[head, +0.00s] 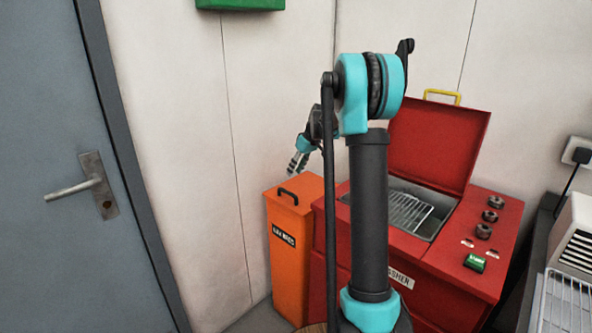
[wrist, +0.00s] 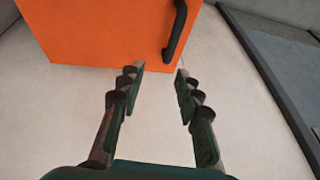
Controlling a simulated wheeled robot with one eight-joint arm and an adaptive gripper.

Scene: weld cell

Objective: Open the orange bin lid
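The orange bin (head: 290,256) stands against the wall, left of the red machine, with its lid (head: 306,191) down. A black bar handle (head: 288,196) is on the lid. In the wrist view the orange lid (wrist: 95,32) fills the upper left, with the black handle (wrist: 176,32) along its right part. My gripper (head: 296,163) is above the lid in the head view. In the wrist view my gripper (wrist: 160,72) is open, with nothing between its fingers. The handle lies just beyond the fingertips, apart from them.
The red machine (head: 452,268) has its own lid (head: 437,132) raised, with a wire rack (head: 405,212) inside. A grey door (head: 50,200) with a lever handle is at left. A white box (head: 577,235) and another rack (head: 566,305) are at right. Bare wall lies left of the bin.

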